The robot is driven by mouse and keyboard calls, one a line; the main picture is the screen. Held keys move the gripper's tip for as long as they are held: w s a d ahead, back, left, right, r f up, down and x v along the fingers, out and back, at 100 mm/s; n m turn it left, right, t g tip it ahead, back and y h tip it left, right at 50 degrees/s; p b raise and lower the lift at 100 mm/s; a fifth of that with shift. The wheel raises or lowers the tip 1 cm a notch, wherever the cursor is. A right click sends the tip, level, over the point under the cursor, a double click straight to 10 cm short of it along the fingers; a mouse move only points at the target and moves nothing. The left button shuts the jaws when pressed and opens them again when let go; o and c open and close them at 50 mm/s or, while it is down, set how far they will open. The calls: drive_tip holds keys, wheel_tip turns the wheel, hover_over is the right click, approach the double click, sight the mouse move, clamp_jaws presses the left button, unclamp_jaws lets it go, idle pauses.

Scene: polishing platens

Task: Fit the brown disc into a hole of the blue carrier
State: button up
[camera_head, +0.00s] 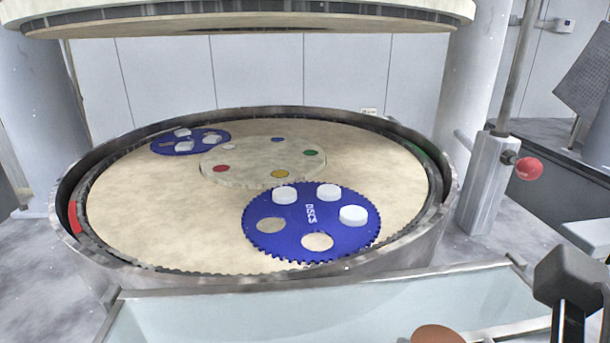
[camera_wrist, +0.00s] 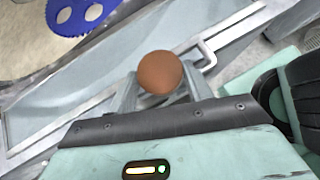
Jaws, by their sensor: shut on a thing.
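The brown disc (camera_wrist: 160,73) is held between the two fingers of my gripper (camera_wrist: 160,85) in the wrist view. Its edge also shows at the bottom of the head view (camera_head: 437,335), in front of the machine; my gripper's fingertips are not clear there. Part of the carrier (camera_wrist: 69,28) shows at the wrist view's top left.
A metal rim (camera_head: 400,262) rings the platen (camera_head: 140,215). A pale trough (camera_head: 270,318) lies between it and me. A second blue carrier (camera_head: 160,147) with white discs lies at the back left. An upper plate (camera_head: 250,22) hangs above. A red-knobbed post (camera_head: 485,185) stands right.

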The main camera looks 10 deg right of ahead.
drive_tip(key=shift+w+a+p, duration=0.25)
drive_tip(key=shift+w+a, duration=0.8)
drive_tip(key=shift+w, duration=2.95)
drive_tip(key=shift+w+a+p, duration=0.2)
drive_tip(key=shift+w+a, duration=0.8)
drive_tip(key=shift+w, duration=3)
drive_tip(key=shift+w+a+p, duration=0.25)
drive_tip(key=shift+w+a, duration=0.8)
drive_tip(key=shift+w, duration=2.95)
drive_tip(key=shift+w+f, duration=0.1)
drive_tip(key=shift+w, duration=0.2)
drive_tip(key=w+f+b, duration=0.2)
drive_tip(key=f, duration=0.1)
drive_tip(key=shift+w+a+f+b, duration=0.2)
drive_tip(key=shift+w+a+b, duration=0.1)
drive_tip(key=shift+a, duration=0.1)
drive_tip(key=shift+w+f+b, duration=0.1)
drive_tip(key=shift+f+b, duration=0.2)
drive_tip(key=shift+f, duration=0.05)
drive_tip(key=shift+f+b, duration=0.95)
drive_tip(key=shift+f, duration=0.2)
drive_tip(key=shift+f, duration=0.3)
drive_tip(key=o, duration=1)
drive_tip(key=shift+o, duration=0.2)
